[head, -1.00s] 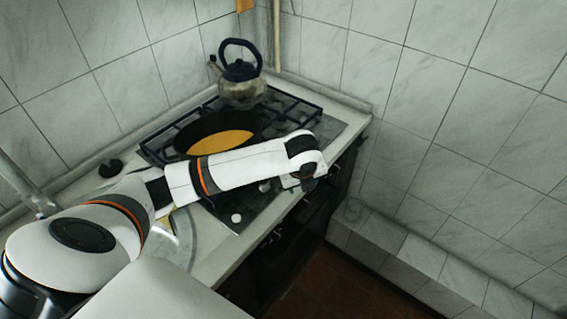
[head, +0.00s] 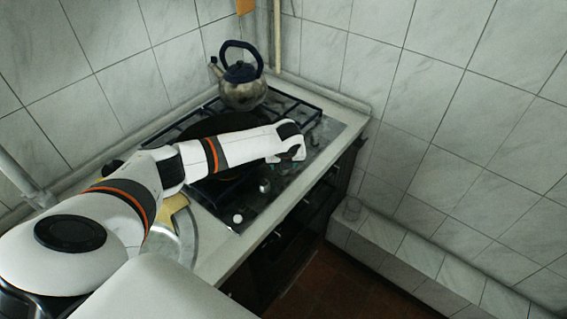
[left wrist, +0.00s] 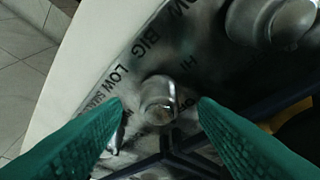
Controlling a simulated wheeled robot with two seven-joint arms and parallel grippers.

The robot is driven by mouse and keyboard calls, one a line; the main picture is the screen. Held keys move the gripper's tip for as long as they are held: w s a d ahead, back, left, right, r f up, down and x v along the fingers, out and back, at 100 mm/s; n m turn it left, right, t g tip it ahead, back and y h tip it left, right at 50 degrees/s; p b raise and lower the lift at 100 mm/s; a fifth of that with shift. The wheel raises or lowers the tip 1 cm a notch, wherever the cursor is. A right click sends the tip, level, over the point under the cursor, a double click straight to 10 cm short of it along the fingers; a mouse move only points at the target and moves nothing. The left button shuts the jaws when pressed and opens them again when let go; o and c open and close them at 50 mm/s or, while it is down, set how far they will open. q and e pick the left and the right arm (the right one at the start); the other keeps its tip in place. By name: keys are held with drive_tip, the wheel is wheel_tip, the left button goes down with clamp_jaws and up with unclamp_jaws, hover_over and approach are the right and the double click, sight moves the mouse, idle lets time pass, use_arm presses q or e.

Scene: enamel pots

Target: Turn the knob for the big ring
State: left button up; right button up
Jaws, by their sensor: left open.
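A silver knob (left wrist: 158,96) sits on the hob's metal panel in the left wrist view, with the printed word BIG beside it and the words LOW, HI and OFF around it. My left gripper (left wrist: 162,105) is open, with one green finger on each side of this knob and gaps between fingers and knob. In the head view my left arm reaches over the hob (head: 330,130), and its end (head: 290,155) is above the front right part. The fingers are hard to make out there. My right gripper is not in view.
A larger silver knob (left wrist: 268,20) is at the upper right of the wrist view. In the head view, a kettle (head: 243,92) stands at the back of the hob. A dark pan (head: 215,124) is partly hidden behind my arm. Tiled walls close off the back.

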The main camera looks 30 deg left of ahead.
use_arm(q)
drive_tip(key=shift+x, duration=0.9)
drive_tip(key=c, duration=1)
drive_tip(key=shift+r, duration=0.1)
